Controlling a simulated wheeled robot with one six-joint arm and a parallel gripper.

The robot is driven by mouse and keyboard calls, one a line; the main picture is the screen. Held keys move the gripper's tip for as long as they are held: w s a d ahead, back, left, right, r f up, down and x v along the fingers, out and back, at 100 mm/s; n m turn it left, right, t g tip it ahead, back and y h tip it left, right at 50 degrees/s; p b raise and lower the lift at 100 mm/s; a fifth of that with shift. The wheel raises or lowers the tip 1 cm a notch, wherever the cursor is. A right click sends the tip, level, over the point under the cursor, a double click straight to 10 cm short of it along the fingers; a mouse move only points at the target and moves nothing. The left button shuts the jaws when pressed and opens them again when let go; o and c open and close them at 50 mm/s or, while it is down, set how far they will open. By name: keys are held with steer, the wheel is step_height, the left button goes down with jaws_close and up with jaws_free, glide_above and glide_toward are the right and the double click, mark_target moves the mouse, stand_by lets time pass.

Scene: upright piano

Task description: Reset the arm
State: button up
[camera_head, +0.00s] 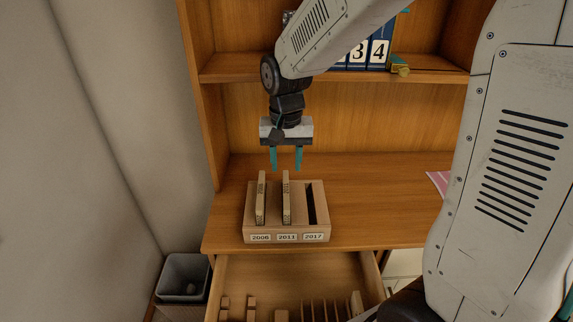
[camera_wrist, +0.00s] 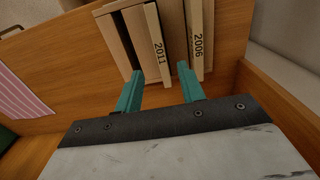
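My gripper (camera_head: 286,160) hangs fingers down above the wooden desk. Its two teal fingers are apart with nothing between them. It also shows in the wrist view (camera_wrist: 160,82), with the fingers spread. Below and in front of it stands a wooden slotted holder (camera_head: 253,228) labelled 2006, 2011 and 2017. A thin wooden piece (camera_head: 261,199) stands in the 2006 slot, and another (camera_head: 286,198) stands in the 2011 slot. The 2017 slot is empty and dark. In the wrist view the pieces read 2011 (camera_wrist: 157,45) and 2006 (camera_wrist: 197,42).
An open drawer (camera_head: 240,272) below the desk holds several wooden pieces. A shelf (camera_head: 235,68) above carries blue number blocks (camera_head: 378,52) and a small yellowish object (camera_head: 399,66). A pink striped sheet (camera_head: 438,182) lies at right. A grey bin (camera_head: 183,277) stands at lower left.

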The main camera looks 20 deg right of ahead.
steer(key=shift+s+f+n, duration=0.1)
steer(key=shift+s+n, duration=0.2)
steer(key=shift+n, duration=0.1)
steer(key=s+d+r+n, duration=0.1)
steer(key=s+r, duration=0.2)
steer(key=s, duration=0.4)
steer(key=s+d+r+n+t, duration=0.1)
steer(key=s+r, duration=0.2)
steer(key=s, duration=0.5)
steer(key=s+d+r+n, duration=0.1)
steer(key=s+r, duration=0.3)
steer(key=s, duration=0.4)
steer(key=shift+d+n, duration=0.15)
steer(key=shift+n, duration=0.25)
steer(key=shift+s+d, duration=0.1)
steer(key=shift+s, duration=0.05)
